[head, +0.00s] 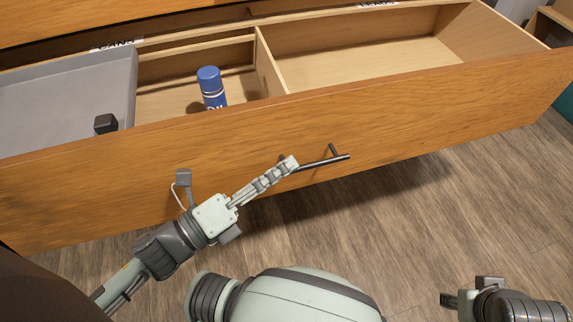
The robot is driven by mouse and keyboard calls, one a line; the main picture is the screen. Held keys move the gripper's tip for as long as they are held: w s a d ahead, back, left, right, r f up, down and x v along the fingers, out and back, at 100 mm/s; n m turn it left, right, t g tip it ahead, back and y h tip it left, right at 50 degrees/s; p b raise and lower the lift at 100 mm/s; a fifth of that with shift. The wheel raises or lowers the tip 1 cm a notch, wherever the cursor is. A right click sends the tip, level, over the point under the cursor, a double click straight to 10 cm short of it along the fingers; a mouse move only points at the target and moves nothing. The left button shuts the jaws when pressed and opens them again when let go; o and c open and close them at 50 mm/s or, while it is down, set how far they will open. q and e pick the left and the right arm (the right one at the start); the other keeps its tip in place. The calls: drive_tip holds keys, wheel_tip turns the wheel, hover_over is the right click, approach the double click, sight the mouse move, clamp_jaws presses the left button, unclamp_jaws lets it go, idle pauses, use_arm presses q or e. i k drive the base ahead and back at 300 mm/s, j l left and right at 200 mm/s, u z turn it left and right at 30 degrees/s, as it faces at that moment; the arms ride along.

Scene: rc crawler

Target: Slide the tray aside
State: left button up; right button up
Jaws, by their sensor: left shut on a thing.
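The grey tray (60,88) lies in the left part of the open wooden drawer (430,112). It has a black knob (106,123) near its front right corner, and its left part runs out of view. A blue can (211,88) stands in the drawer just right of the tray, its lower part hidden by the drawer front. My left gripper (290,163) is shut on the left end of the dark bar handle (332,159) on the drawer front, outside and below the tray. My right gripper (450,300) is at the bottom right, away from the drawer; its jaws are unclear.
A wooden divider (268,66) splits the drawer. The compartment to its right (370,62) looks empty. A label reading CANS (116,46) is at the drawer's back left. The wood-plank floor (430,220) in front is clear on the right.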

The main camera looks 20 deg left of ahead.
sight(77, 98)
drive_tip(key=k+j, duration=0.5)
drive_tip(key=j, duration=0.15)
drive_tip(key=k+j, duration=0.5)
drive_tip(key=j, duration=0.15)
drive_tip(key=k+j, duration=0.5)
drive_tip(key=j, duration=0.2)
